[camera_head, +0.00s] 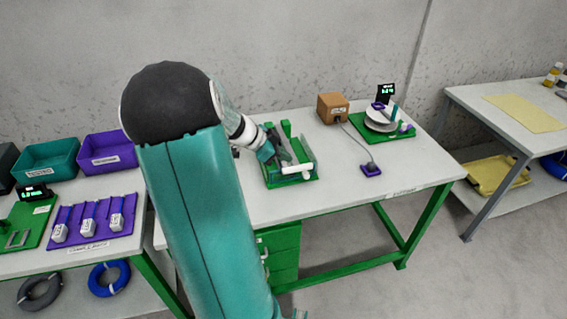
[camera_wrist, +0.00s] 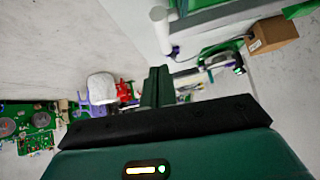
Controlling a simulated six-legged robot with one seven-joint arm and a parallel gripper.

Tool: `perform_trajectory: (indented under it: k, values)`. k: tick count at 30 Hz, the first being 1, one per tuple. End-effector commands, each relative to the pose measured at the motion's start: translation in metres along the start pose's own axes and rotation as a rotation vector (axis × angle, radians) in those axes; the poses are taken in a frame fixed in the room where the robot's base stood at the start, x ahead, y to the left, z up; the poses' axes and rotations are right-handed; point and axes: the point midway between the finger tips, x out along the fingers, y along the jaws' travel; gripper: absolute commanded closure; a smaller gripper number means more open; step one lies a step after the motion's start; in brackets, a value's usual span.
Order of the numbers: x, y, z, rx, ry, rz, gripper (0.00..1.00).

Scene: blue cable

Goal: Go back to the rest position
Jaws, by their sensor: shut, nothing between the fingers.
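My gripper (camera_head: 277,152) is over the green fixture (camera_head: 302,178) on the middle table, at its left rear part. In the wrist view, the dark green fingers of my gripper (camera_wrist: 156,86) are together with nothing seen between them. A white bar (camera_head: 296,169) lies across the front of the fixture. I cannot tell whether the fingertips touch the fixture. My large teal arm hides the left part of the middle table. A blue cable coil (camera_head: 109,278) lies on the lower shelf at the left.
The table's front right is clear.

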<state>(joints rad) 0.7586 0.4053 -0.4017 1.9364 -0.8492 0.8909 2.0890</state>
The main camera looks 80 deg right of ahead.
Motion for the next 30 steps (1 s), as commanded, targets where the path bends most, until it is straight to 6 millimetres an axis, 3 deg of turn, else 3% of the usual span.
perform_trajectory:
  k: [1, 12, 18, 26, 30]
  values:
    - [-0.013, -0.001, 0.002, -0.002, -0.003, -0.009, 1.0]
    - [-0.08, 0.001, 0.001, -0.002, -0.002, -0.007, 1.0]
    - [-0.094, 0.003, 0.001, -0.002, -0.002, -0.003, 1.0]
    - [-0.095, 0.003, 0.002, -0.004, -0.003, -0.004, 1.0]
    - [-0.113, 0.009, 0.014, -0.078, -0.05, -0.035, 1.0]
